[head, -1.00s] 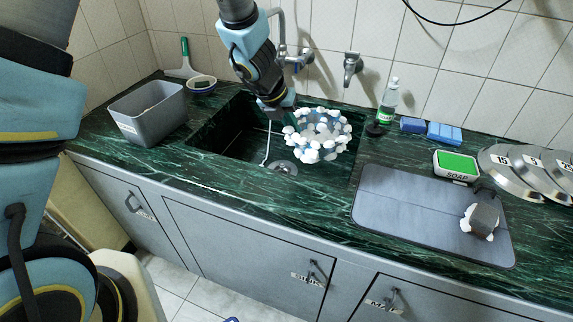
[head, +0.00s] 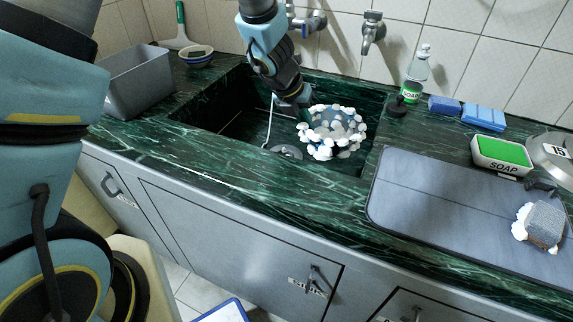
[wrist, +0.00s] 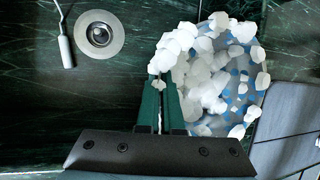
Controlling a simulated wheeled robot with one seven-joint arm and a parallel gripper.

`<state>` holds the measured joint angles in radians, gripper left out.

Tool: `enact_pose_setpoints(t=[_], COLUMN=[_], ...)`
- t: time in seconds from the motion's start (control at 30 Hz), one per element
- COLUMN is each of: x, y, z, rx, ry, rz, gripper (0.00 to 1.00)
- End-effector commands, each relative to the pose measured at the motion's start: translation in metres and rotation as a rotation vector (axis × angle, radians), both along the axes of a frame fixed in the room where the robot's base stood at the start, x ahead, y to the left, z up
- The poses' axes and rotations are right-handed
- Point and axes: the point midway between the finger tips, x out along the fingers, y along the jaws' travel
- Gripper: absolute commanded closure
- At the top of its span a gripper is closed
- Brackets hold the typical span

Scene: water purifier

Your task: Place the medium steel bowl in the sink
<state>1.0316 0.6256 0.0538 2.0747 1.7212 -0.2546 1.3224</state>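The bowl (head: 333,132) is covered in white foam-like blobs with some blue patches, and little of its own surface shows. It is over or inside the dark green sink (head: 237,125), toward the right wall; I cannot tell whether it touches the bottom. It also shows in the wrist view (wrist: 225,85), tilted toward the camera. My gripper (wrist: 160,85) has its fingers close together at the bowl's left rim and appears shut on it. In the head view my gripper (head: 304,98) reaches down to the bowl's upper left side.
The drain (head: 287,152) and a thin white-handled tool lie left of the bowl. A grey bin (head: 140,82) stands left of the sink. Right are a soap bottle (head: 415,75), blue sponges (head: 483,117), a soap box (head: 501,155) and a dark mat (head: 430,200). Taps hang behind.

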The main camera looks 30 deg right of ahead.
Motion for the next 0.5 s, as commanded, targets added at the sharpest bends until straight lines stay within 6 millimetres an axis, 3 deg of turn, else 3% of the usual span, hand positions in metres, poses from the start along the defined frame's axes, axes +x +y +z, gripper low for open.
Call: enact_pose_setpoints(t=[0.03,0.2,0.5], x=[0.000,0.000,0.000], y=[0.000,0.000,0.000], z=[-0.030,-0.066,-0.092], rx=[0.000,0.000,-0.001], ry=[0.000,0.000,0.000], rz=[0.000,0.001,0.001], gripper=[1.00,1.00,1.00])
